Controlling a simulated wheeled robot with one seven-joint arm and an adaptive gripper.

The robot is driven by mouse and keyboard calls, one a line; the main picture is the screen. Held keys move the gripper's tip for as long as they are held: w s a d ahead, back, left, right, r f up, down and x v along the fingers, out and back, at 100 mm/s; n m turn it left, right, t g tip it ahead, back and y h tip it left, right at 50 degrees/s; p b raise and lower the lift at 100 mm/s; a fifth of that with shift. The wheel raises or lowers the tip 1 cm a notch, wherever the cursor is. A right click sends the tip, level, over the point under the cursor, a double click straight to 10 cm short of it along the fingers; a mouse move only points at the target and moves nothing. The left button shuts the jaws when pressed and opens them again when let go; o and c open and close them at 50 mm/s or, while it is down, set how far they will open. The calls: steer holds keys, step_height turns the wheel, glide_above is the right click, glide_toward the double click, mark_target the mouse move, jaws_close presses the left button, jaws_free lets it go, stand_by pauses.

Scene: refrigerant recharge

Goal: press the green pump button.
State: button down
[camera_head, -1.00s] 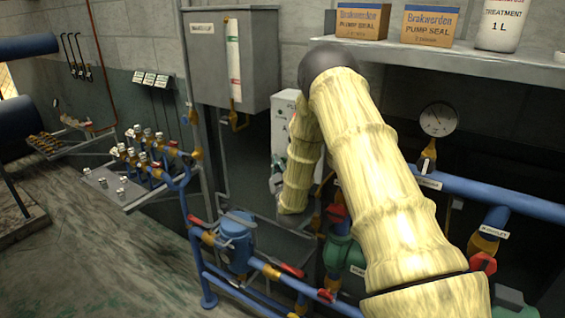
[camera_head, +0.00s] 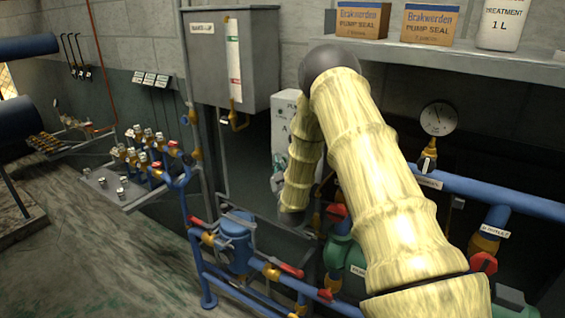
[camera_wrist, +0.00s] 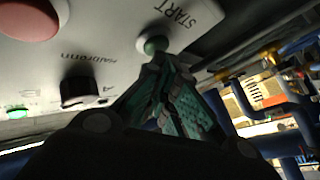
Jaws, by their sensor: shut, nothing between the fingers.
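In the wrist view the green button (camera_wrist: 153,45) sits on a pale panel (camera_wrist: 115,22) beside the word START. My gripper (camera_wrist: 155,68) is shut and empty, its teal-padded fingertips right at the button's edge and overlapping it in the picture. I cannot tell whether they touch it or whether it is pushed in. In the head view the pale pump box (camera_head: 284,112) stands under the grey cabinet, partly behind my arm. The button is not visible there, and my gripper is mostly hidden by my forearm.
The same panel carries a large red button (camera_wrist: 28,18), a black knob (camera_wrist: 84,92) and a lit green lamp (camera_wrist: 18,113). Blue pipes (camera_head: 520,204) with red-handled valves and a gauge (camera_head: 438,119) lie right of the box. A shelf (camera_head: 470,66) hangs above.

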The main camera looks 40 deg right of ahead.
stand_by(0.5)
steer(key=shift+s+a, duration=0.3)
steer(key=shift+a, duration=0.45)
steer(key=shift+a, duration=0.1)
steer(key=shift+s+a+b, duration=0.2)
steer(key=shift+s+a, duration=0.1)
steer(key=shift+a, duration=0.45)
steer(key=shift+s+a+b, duration=0.15)
steer(key=shift+s+a, duration=0.2)
steer(key=shift+a, duration=0.4)
steer(key=shift+s+a+b, duration=0.2)
steer(key=shift+s+a, duration=0.1)
steer(key=shift+a, duration=0.45)
